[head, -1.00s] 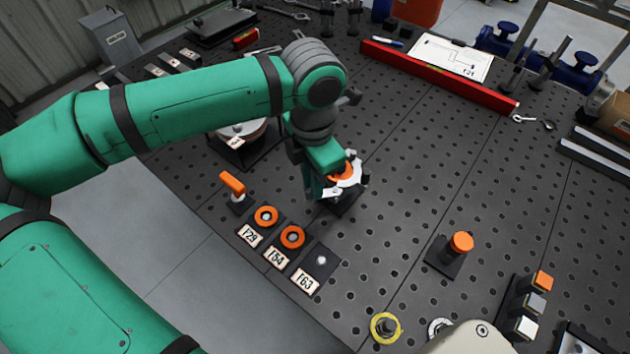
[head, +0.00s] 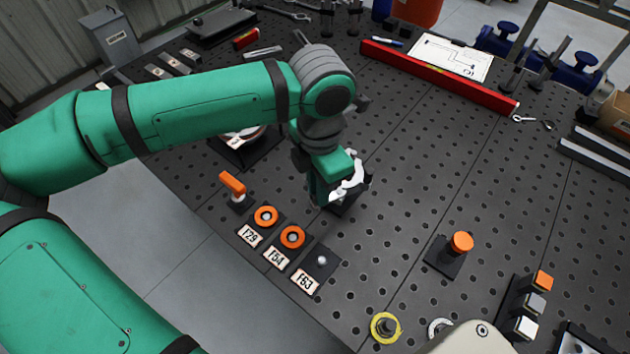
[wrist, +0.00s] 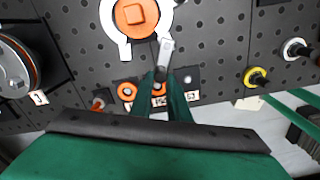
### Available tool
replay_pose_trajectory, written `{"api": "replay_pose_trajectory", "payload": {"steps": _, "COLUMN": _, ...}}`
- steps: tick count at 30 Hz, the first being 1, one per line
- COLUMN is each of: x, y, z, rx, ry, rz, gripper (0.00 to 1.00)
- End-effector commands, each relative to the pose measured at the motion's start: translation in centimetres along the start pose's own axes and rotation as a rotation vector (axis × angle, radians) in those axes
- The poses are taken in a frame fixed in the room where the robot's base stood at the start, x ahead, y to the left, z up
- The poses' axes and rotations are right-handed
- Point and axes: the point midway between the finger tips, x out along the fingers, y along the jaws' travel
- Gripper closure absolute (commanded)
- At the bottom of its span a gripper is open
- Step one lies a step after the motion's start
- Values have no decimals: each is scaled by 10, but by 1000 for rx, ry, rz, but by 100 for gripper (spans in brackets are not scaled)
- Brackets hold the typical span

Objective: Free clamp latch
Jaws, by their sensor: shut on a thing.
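The white clamp (wrist: 110,22) shows in the wrist view as a curved band around an orange disc (wrist: 134,14) with a square centre. A pale grey latch lever (wrist: 166,48) extends from the clamp toward my gripper (wrist: 163,84). My gripper is shut on the latch; the fingers hide its lower end. In the head view my gripper (head: 335,190) is low over the table beside the white clamp (head: 350,182), and the orange disc is hidden there. Whether the latch is fully loose cannot be told.
Orange rings (head: 292,237) sit by labels T29 and T54, beside a bare post (head: 322,261) at T63. An orange-handled piece (head: 232,184) stands to their left. An orange-topped post (head: 461,242) stands right. Perforated table (head: 430,150) between is clear.

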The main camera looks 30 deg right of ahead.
Motion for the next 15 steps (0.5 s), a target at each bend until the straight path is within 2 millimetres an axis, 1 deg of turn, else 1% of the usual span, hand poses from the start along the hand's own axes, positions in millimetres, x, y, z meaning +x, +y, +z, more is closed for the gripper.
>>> {"api": "replay_pose_trajectory", "payload": {"steps": 6, "x": 0, "y": -1, "z": 0, "rx": 1, "ry": 1, "rz": -1, "gripper": 93}}
{"api": "replay_pose_trajectory", "payload": {"steps": 15, "x": 0, "y": -9, "z": 4, "rx": 1, "ry": 1, "rz": -1, "gripper": 93}}
